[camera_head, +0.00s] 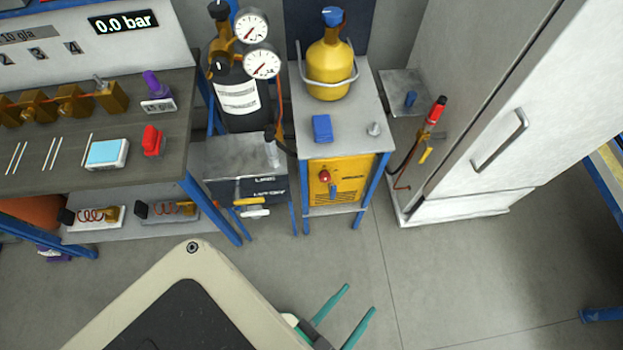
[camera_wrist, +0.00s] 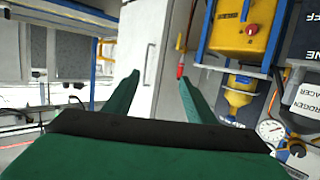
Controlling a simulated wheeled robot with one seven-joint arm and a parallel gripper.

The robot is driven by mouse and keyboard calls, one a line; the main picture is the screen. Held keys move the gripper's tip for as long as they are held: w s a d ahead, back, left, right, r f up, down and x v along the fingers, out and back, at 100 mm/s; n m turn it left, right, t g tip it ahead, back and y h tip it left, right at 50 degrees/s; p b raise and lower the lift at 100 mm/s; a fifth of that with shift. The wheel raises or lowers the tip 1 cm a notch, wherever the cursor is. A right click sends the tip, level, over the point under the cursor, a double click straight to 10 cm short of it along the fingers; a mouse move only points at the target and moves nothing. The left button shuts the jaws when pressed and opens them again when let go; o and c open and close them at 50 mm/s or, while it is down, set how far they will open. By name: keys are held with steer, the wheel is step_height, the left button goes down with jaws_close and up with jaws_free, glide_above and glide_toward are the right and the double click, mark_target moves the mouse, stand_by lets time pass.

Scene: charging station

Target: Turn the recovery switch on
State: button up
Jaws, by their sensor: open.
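A yellow machine (camera_head: 348,170) sits under the top of the small blue-legged stand, facing me. It has a red knob (camera_head: 325,176) and small dark marks on its front; I cannot read its labels or tell the switch's position. It also shows in the wrist view (camera_wrist: 229,41), at upper right, with the red knob (camera_wrist: 249,30) on its face. My gripper (camera_head: 345,304) is at the bottom of the head view, its green fingers apart and empty. It is well short of the machine, over the floor. In the wrist view the fingers (camera_wrist: 158,82) point toward the white cabinet, left of the machine.
A yellow cylinder (camera_head: 329,68) and a blue block (camera_head: 322,128) stand on the stand's top (camera_head: 350,118). A dark box with valves (camera_head: 247,165) is left of it. A white cabinet (camera_head: 480,110) and a red-topped torch-like tool (camera_head: 433,115) are right. The floor ahead (camera_head: 335,255) is clear.

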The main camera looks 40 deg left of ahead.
steer(key=w+a+f+n+g+y, duration=0.1)
steer(key=w+a+f+n+y, duration=0.15)
steer(key=w+f, duration=0.4)
steer(key=n+g+y, duration=0.4)
steer(key=n+y, duration=0.3)
steer(key=n, duration=0.2)
glide_toward(325, 180)
steer(key=x, duration=0.9)
steer(key=shift+r, duration=0.1)
steer(key=shift+c, duration=0.3)
steer(key=c, duration=1)
